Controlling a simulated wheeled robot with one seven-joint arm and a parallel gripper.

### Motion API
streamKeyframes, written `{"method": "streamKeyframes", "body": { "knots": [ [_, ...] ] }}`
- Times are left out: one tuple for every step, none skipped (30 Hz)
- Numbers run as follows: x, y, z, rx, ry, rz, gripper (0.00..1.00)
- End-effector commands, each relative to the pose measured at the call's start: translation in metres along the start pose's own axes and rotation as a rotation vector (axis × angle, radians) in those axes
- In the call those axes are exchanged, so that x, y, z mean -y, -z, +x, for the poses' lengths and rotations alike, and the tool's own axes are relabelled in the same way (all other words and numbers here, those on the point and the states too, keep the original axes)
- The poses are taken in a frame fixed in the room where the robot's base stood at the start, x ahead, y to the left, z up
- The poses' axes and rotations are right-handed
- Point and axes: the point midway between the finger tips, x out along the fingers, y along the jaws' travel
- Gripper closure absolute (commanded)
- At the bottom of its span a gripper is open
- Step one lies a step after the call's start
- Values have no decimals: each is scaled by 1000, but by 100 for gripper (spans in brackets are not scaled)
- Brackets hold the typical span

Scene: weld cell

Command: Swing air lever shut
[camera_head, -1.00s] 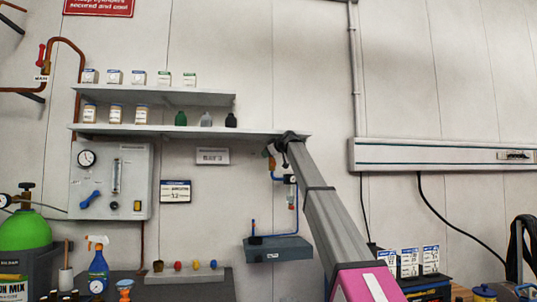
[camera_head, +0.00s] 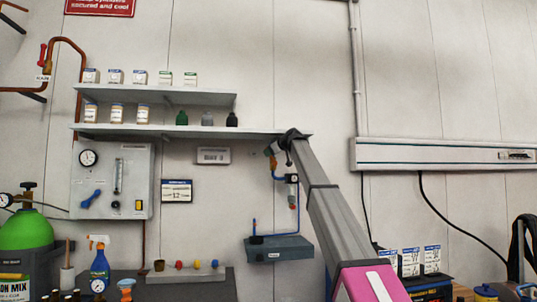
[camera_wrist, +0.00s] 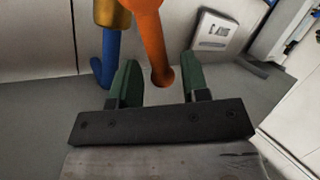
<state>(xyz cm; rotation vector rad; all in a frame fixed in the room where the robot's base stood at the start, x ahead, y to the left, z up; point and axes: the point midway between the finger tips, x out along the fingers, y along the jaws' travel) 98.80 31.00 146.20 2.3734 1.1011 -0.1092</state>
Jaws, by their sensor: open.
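An orange lever (camera_wrist: 150,42) hangs down in the wrist view beside a brass fitting (camera_wrist: 111,13) and a blue pipe (camera_wrist: 111,60). In the head view, orange (camera_head: 273,162) shows small at the wall below the shelf's right end, with blue piping (camera_head: 298,210) running down from it. My gripper (camera_wrist: 158,75) is open, with its two green fingers apart. The lever's rounded lower end lies between the fingers in the picture; whether either finger touches it I cannot tell. In the head view my arm's end partly hides the lever.
A shelf (camera_head: 190,131) with small bottles runs just above the arm's end. A grey wall box (camera_head: 279,249) sits below. A gauge panel (camera_head: 140,160) with a blue handle (camera_head: 91,199) is to the left.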

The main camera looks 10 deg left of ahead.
Motion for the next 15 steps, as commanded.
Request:
{"method": "streamKeyframes", "body": {
  "knots": [
    [1, -1, -11, -1, -2, -1, 58],
    [1, -1, -17, -1, -2, -1, 58],
    [3, -4, -26, 0, -2, 0, 58],
    [4, -6, -32, 0, -2, 0, 58],
    [5, -8, -39, 0, -2, 0, 58],
    [6, -10, -46, 0, -2, 1, 58],
    [7, -12, -52, 0, -2, 1, 58],
    [8, -14, -58, 0, -2, 1, 58],
    [9, -16, -67, 0, -2, 0, 58],
    [10, -17, -73, 0, -2, 0, 58],
    [10, -19, -79, 1, -2, 0, 58],
    [11, -21, -86, 1, -2, 0, 58],
    [12, -22, -92, 0, -2, 0, 58],
    [13, -23, -96, 0, -2, 0, 58],
    [13, -24, -102, -1, -1, 0, 58]
  ]
}}
